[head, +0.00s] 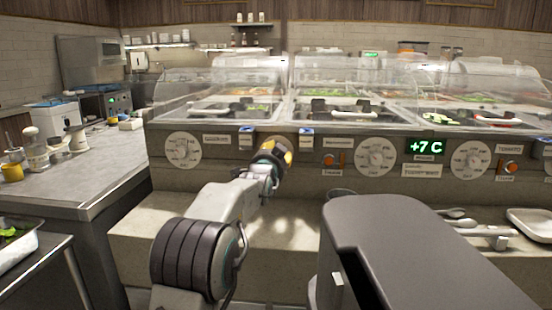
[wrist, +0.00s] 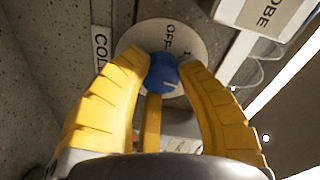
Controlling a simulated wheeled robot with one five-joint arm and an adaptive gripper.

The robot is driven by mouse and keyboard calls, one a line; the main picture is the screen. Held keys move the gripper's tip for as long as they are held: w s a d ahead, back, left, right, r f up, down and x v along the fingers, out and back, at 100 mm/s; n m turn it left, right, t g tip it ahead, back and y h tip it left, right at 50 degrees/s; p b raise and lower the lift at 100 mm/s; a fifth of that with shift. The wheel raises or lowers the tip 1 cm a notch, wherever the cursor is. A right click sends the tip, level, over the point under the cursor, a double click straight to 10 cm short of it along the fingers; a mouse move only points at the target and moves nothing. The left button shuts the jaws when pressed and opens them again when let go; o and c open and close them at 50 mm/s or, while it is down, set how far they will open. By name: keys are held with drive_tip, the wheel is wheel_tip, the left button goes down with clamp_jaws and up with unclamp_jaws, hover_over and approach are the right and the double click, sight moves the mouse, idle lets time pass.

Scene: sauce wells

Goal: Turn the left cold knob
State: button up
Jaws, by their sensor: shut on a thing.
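A blue knob (wrist: 162,75) with a white mark shows in the wrist view, mounted on a round pale dial (wrist: 190,50) printed OFF. A label reading COLD (wrist: 100,50) is beside the dial. My gripper (wrist: 160,66) has its yellow fingers on either side of the knob, shut on it. In the head view my gripper (head: 280,150) is at the front panel of the left well, between two panel labels. There it hides the blue knob and most of its dial.
A large white dial (head: 183,149) is left of my gripper, and another dial (head: 376,156) is to the right, near a green +7 C display (head: 426,147). Clear guards (head: 220,88) cover the wells above. A grey counter (head: 95,165) stands at the left.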

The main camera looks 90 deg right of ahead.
drive_tip(key=shift+s+r+m+b, duration=0.1)
drive_tip(key=shift+r+m+b, duration=0.1)
drive_tip(key=shift+m, duration=1.25)
drive_tip(key=shift+r+m+b, duration=0.15)
drive_tip(key=shift+m+b, duration=0.05)
drive_tip(key=shift+m, duration=1.25)
drive_tip(key=o, duration=0.9)
drive_tip(key=shift+c, duration=0.2)
drive_tip(key=o, duration=0.3)
drive_tip(key=shift+f, duration=0.25)
drive_tip(key=shift+o, duration=0.2)
drive_tip(key=v, duration=1.2)
drive_tip(key=shift+r, duration=0.25)
